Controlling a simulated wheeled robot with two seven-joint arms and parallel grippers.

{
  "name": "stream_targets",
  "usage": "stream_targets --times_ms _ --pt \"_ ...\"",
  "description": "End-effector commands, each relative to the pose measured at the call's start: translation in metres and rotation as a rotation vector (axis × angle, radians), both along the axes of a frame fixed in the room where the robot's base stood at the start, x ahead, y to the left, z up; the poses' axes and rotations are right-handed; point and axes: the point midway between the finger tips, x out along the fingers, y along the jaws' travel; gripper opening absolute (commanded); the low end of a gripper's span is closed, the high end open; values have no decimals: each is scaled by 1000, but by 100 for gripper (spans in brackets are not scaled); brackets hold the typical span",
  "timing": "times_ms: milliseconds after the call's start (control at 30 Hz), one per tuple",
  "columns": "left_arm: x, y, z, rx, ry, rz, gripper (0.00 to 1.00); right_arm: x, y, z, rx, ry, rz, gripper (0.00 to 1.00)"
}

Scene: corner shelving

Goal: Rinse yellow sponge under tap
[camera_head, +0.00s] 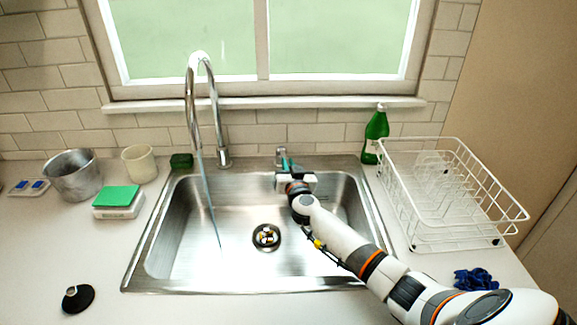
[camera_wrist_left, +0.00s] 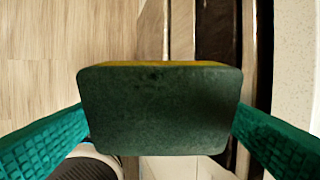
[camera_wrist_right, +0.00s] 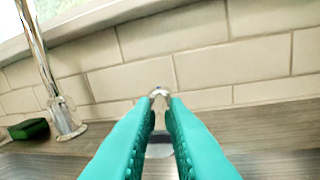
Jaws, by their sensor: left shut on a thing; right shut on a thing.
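The yellow sponge (camera_wrist_left: 160,110) shows in the left wrist view, its dark green scouring face toward the camera and a thin yellow edge on top. My left gripper (camera_wrist_left: 160,125) is shut on it, one teal finger at each side; neither shows in the head view. The tap (camera_head: 196,90) arches over the steel sink (camera_head: 190,235) and a thin stream of water (camera_head: 209,195) falls into the basin. My right gripper (camera_head: 283,162) is at the sink's back edge, shut on a small metal tap handle (camera_wrist_right: 158,93), which its teal fingers partly hide.
A dark green block (camera_head: 181,161) lies by the tap base. A metal pot (camera_head: 73,176), beige cup (camera_head: 139,164) and green-topped white box (camera_head: 117,203) stand left. A green bottle (camera_head: 376,134), white dish rack (camera_head: 455,240) and blue cloth (camera_head: 475,280) are right. The left basin is free.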

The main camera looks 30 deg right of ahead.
Motion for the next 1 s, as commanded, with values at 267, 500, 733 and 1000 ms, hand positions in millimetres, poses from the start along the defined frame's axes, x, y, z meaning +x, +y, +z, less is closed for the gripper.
stream_targets --times_ms 267,500,733,1000 --pt "0 0 34 0 0 0 67 6 13 6 6 5 -119 0" --pt "0 0 47 0 0 0 67 9 20 1 2 3 -209 0" --pt "0 0 46 0 0 0 67 9 20 -1 0 2 -215 0" --pt "0 0 46 0 0 0 67 9 20 -1 0 2 -214 35"
